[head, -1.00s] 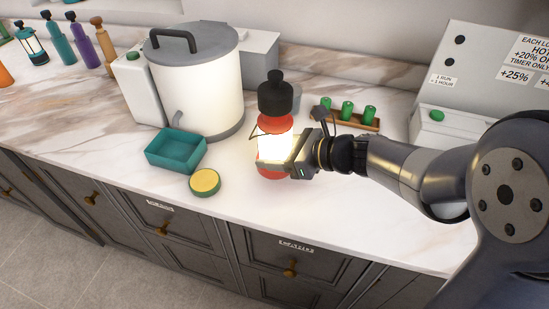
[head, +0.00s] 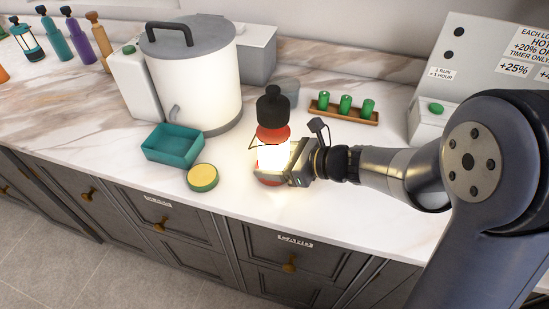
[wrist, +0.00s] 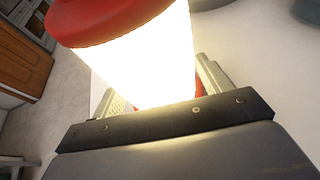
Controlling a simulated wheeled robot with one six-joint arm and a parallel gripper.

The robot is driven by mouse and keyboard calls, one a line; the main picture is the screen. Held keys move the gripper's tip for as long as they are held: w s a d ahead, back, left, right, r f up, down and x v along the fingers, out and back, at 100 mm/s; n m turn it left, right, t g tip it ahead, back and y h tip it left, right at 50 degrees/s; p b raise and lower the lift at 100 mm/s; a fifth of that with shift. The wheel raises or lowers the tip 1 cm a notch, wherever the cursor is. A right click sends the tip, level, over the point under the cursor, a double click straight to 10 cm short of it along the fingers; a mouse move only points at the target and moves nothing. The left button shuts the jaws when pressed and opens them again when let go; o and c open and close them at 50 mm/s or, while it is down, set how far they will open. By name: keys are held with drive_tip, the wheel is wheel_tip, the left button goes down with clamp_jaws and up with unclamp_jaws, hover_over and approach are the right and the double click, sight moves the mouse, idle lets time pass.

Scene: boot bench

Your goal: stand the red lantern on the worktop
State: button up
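The red lantern (head: 273,134) has a black top, a red collar and base, and a brightly lit middle. It is upright at the front part of the marble worktop (head: 330,196). My gripper (head: 280,172) reaches it from the right and is shut on its lower lit part. In the wrist view the lantern (wrist: 150,60) fills the space between the fingers of my gripper (wrist: 155,100), with its red collar above. The base is partly hidden by the gripper, and I cannot tell whether it touches the worktop.
A teal tray (head: 172,158) and a yellow-topped round tin (head: 203,177) lie left of the lantern. A large white pot (head: 195,85) stands behind them. A wooden rack (head: 343,113) with green cylinders and a grey cup (head: 287,92) are behind.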

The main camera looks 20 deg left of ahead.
drive_tip(key=shift+o, duration=0.8)
drive_tip(key=shift+r, duration=0.15)
drive_tip(key=shift+d+r, duration=0.1)
drive_tip(key=shift+d, duration=0.15)
drive_tip(key=v, duration=1.1)
drive_tip(key=shift+d, duration=0.25)
drive_tip(key=shift+a, duration=0.1)
